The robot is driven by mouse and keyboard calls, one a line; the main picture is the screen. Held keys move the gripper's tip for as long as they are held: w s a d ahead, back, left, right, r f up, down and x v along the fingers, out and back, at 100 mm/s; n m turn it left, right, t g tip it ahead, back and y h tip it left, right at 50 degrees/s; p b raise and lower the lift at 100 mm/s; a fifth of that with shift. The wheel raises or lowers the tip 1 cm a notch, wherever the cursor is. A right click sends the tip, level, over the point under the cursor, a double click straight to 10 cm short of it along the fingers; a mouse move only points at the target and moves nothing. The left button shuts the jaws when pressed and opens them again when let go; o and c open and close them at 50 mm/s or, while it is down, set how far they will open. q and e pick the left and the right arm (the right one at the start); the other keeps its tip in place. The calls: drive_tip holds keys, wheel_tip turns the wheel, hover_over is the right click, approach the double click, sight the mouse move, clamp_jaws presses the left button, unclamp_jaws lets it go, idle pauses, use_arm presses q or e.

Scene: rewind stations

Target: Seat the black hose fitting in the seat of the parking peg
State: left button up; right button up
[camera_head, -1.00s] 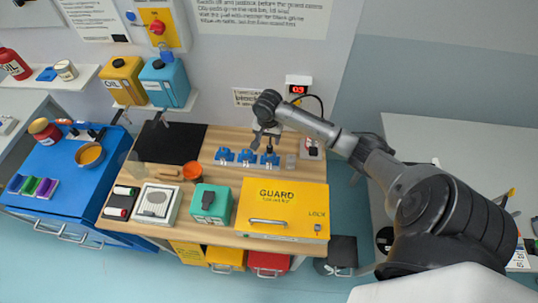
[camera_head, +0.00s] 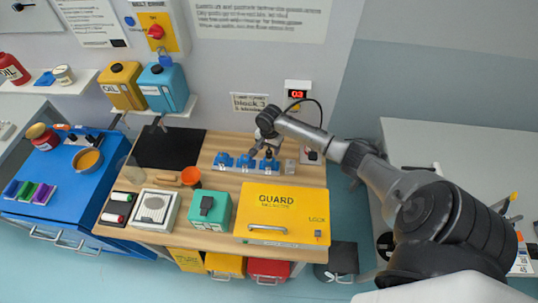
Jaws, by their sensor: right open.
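My right gripper (camera_head: 262,152) is open and points down at the row of blue holders at the back of the wooden bench. The holders are a left one (camera_head: 223,160), a middle one (camera_head: 245,162) and a right one (camera_head: 269,164), each with a small dark top. The fingers are over the middle and right holders; I cannot tell whether they touch anything. The black hose fitting and the parking peg's seat are too small, or too covered by the gripper, to tell apart. My left gripper is not in view.
A small grey block (camera_head: 290,167) is right of the holders. A red-digit display (camera_head: 297,94) with a dark cable is on the wall behind.

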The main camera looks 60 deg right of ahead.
sight(269, 151)
drive_tip(key=shift+a+f, duration=0.15)
drive_tip(key=shift+f, duration=1.9)
drive_tip(key=shift+c, duration=0.3)
clamp_jaws()
drive_tip(key=shift+r, duration=0.1)
